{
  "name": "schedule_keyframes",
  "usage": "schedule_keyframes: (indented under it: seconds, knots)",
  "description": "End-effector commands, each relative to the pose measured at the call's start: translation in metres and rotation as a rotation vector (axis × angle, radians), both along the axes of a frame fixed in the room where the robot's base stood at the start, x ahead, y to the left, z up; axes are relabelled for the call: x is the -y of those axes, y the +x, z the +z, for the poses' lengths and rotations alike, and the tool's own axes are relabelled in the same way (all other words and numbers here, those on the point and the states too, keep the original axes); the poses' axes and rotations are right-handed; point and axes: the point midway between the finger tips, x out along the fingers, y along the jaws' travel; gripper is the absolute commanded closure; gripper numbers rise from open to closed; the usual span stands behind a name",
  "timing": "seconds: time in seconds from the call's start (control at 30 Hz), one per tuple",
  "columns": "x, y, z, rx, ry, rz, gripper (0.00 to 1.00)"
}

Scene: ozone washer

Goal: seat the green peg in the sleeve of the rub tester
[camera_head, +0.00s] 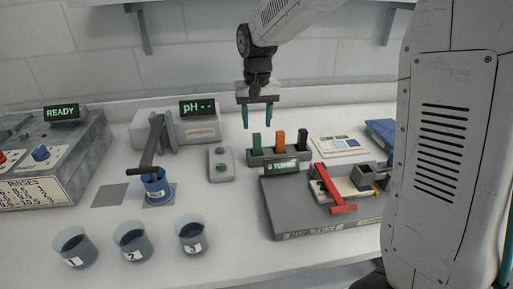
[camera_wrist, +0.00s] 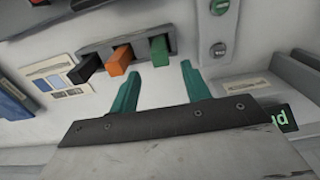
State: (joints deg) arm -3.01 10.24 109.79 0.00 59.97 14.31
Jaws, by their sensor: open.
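The green peg (camera_head: 256,141) stands in a grey rack (camera_head: 290,152), beside an orange peg (camera_head: 280,140) and a black peg (camera_head: 303,139). In the wrist view the green peg (camera_wrist: 160,50) shows beyond and between my gripper's fingertips, with clear space around it. My gripper (camera_head: 258,127) has teal fingers, hangs above the rack near the green peg, and is open and empty; it also shows in the wrist view (camera_wrist: 155,78). The rub tester (camera_head: 300,228) is a grey box with a red lever (camera_head: 338,196) and a dark block (camera_head: 364,176) at its right. I cannot clearly make out the sleeve opening.
A two-button box (camera_head: 221,163) stands left of the rack. A pH meter (camera_head: 200,128) and a blue cup (camera_head: 156,188) stand farther left. Three numbered beakers (camera_head: 131,243) line the front left. A card (camera_head: 340,146) and blue book (camera_head: 381,131) lie behind the tester.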

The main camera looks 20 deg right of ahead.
Motion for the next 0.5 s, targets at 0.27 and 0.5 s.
schedule_keyframes:
  seconds: [0.27, 0.5]
  knots:
    - [-0.002, -0.004, -0.037, -0.003, 0.0, 0.001, 0.53]
    - [-0.002, -0.005, -0.062, 0.001, 0.001, 0.002, 0.53]
